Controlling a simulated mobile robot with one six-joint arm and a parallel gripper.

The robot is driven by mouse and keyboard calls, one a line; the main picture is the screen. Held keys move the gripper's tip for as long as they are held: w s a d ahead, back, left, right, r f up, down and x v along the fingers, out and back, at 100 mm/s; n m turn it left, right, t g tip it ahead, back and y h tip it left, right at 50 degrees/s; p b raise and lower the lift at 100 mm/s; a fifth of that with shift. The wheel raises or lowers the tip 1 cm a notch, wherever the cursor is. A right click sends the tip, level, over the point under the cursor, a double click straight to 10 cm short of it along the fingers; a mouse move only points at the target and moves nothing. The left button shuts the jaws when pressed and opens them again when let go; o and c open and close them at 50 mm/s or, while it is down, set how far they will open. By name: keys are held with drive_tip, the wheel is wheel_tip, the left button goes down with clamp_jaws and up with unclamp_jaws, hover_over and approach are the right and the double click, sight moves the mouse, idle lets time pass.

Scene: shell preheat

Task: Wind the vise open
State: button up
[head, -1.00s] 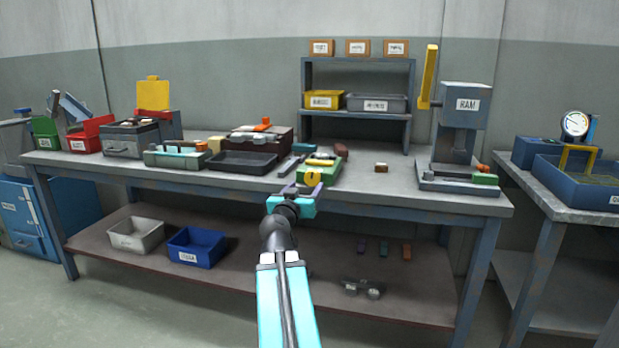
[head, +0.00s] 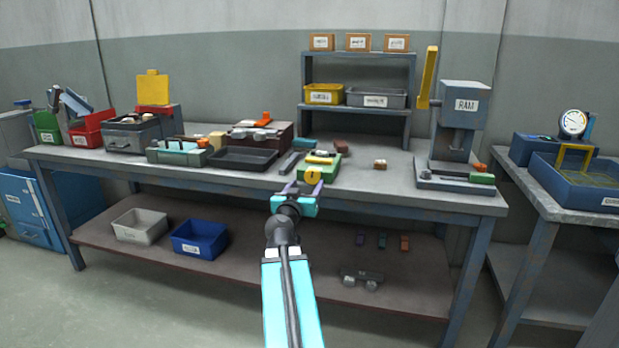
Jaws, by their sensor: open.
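A small green vise-like fixture (head: 331,172) with a yellow top piece stands at the front edge of the bench, right of the middle. A round yellow knob (head: 312,176) faces me on its front. My gripper (head: 303,187) is open, its two purple fingers spread and pointing at the fixture. The fingertips are just below and in front of the knob in the picture. I cannot tell whether they touch it. Nothing shows between the fingers. The fixture's jaw gap is too small to make out.
The bench (head: 400,196) holds a dark tray (head: 243,160) left of the fixture and a small brown block (head: 380,164) to its right. A press labelled RAM (head: 460,115) stands at the right end. A shelf rack (head: 356,112) stands behind. Bare bench top lies right of the fixture.

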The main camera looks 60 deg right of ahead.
sight(311, 178)
drive_tip(key=shift+x, duration=2.45)
drive_tip(key=shift+c, duration=0.2)
drive_tip(key=c, duration=1)
